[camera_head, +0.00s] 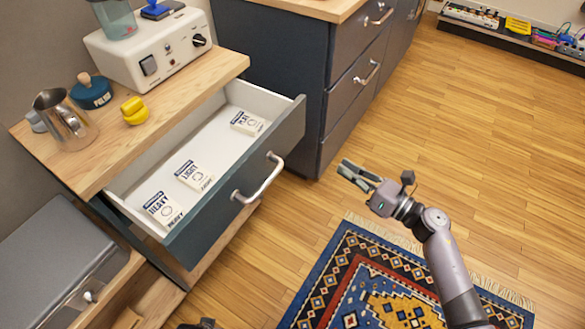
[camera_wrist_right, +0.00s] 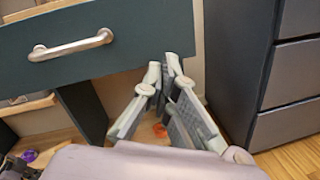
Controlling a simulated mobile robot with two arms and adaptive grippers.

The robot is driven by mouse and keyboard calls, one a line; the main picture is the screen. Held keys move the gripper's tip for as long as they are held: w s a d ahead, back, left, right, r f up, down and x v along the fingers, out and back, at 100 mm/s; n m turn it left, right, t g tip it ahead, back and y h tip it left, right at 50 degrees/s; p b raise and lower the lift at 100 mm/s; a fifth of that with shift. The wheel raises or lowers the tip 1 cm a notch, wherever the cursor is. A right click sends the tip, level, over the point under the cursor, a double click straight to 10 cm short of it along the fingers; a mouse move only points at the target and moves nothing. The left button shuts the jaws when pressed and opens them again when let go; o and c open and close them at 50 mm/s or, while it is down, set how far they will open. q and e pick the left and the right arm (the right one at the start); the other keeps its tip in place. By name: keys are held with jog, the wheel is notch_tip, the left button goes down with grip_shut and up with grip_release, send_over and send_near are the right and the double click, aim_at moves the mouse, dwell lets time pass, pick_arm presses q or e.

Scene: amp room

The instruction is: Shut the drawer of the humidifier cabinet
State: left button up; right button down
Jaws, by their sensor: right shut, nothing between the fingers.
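The humidifier cabinet (camera_head: 215,70) has a wooden top, and its dark blue-grey drawer (camera_head: 205,222) is pulled well out. The drawer has a curved metal handle (camera_head: 262,182), and three white labelled packs lie inside. My right gripper (camera_head: 345,170) is shut and empty, to the right of the drawer front and apart from the handle. In the right wrist view the fingertips (camera_wrist_right: 168,66) appear near the lower edge of the drawer front (camera_wrist_right: 120,18), right of its handle (camera_wrist_right: 72,45). A small dark part at the bottom edge of the head view may belong to my left arm; its fingers are not clear.
A white appliance (camera_head: 150,50), a metal pitcher (camera_head: 65,120), a blue jar (camera_head: 91,92) and a yellow object (camera_head: 134,110) stand on the cabinet top. Another dark drawer cabinet (camera_head: 290,80) stands beyond. A patterned rug (camera_head: 375,285) lies at front right; wooden floor is clear behind it.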

jog(key=a+r+n+g+y+b, duration=0.1)
jog(key=n+g, duration=0.1)
jog(key=n, duration=0.3)
pick_arm(q)
notch_tip(320, 180, down, 2)
jog(key=shift+w+d+f+p, duration=0.1)
jog(key=shift+p, duration=0.25)
pick_arm(e)
jog(key=n, duration=0.1)
send_near(283, 142)
jog(key=x, duration=0.7)
jog(key=shift+w, duration=0.1)
jog(key=shift+a+f, duration=0.1)
